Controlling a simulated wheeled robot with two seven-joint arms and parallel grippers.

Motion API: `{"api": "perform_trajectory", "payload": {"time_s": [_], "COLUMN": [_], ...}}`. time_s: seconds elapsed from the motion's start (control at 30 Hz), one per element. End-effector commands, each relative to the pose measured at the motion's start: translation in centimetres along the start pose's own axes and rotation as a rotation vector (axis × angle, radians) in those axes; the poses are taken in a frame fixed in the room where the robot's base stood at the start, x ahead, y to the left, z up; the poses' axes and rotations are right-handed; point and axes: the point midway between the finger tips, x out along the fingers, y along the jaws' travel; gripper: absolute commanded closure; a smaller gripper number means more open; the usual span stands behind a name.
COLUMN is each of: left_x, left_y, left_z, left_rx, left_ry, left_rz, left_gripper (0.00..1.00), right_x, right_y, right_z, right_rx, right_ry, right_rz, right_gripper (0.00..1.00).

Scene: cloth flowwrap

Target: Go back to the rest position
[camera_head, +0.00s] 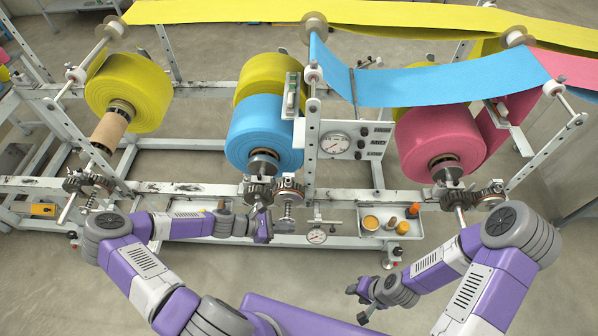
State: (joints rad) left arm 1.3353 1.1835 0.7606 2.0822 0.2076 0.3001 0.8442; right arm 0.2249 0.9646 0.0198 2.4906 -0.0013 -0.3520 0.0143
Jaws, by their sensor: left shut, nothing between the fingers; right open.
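My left arm reaches across the front of the machine frame. Its gripper (263,226) is shut and empty, just in front of the gears below the blue roll (264,133). I cannot tell whether it touches the frame. My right gripper (360,302) is open and empty. It hangs over the bare floor in front of the machine, below and left of the pink roll (438,138), with its fingers pointing left.
A yellow roll (126,92) sits on the left shaft. The metal rail (170,188), gears (260,190), a dial gauge (317,236) and a small parts tray (372,231) line the machine's front. The floor (60,300) at front left is clear.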

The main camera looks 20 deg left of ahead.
Motion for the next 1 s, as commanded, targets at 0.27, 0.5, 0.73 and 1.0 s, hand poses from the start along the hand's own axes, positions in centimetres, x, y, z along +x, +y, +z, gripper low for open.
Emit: {"api": "perform_trajectory", "payload": {"time_s": [0.27, 0.5, 0.73, 1.0], "left_x": [0.6, 4.8, 5.7, 4.0], "left_y": [-0.6, -6.7, -12.4, -14.4], "left_z": [0.1, -0.6, -2.7, -3.8], "left_rx": [0.029, 0.375, 0.882, 1.428], "left_ry": [0.014, 0.165, 0.319, 0.422], "left_rz": [-0.02, -0.221, -0.462, -0.679], "left_gripper": [1.0, 1.0, 1.0, 1.0], "right_x": [0.0, 0.0, 0.0, 0.0], "right_y": [0.0, 0.0, 0.0, 0.0], "right_z": [0.0, 0.0, 0.0, 0.0], "right_rx": [0.0, 0.0, 0.0, 0.0], "right_ry": [0.0, 0.0, 0.0, 0.0], "right_rz": [0.0, 0.0, 0.0, 0.0], "right_gripper": [0.57, 0.57, 0.57, 0.57]}}
